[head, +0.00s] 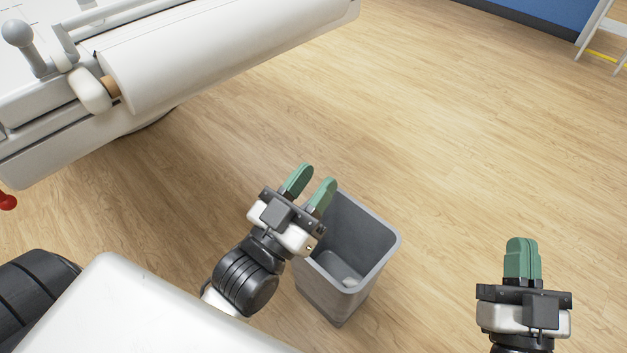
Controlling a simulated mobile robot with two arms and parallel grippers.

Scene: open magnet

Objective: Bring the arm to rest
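My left gripper (311,184) has two green fingers spread apart with nothing between them. It is held over the left edge of a grey bin and hides part of that rim. My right gripper (522,243) is at the lower right, over bare floor. Its green fingers are together, and no object shows between them.
A white bed-like table (190,60) with a paper roll fills the upper left. A white ladder-like frame (597,28) stands at the upper right.

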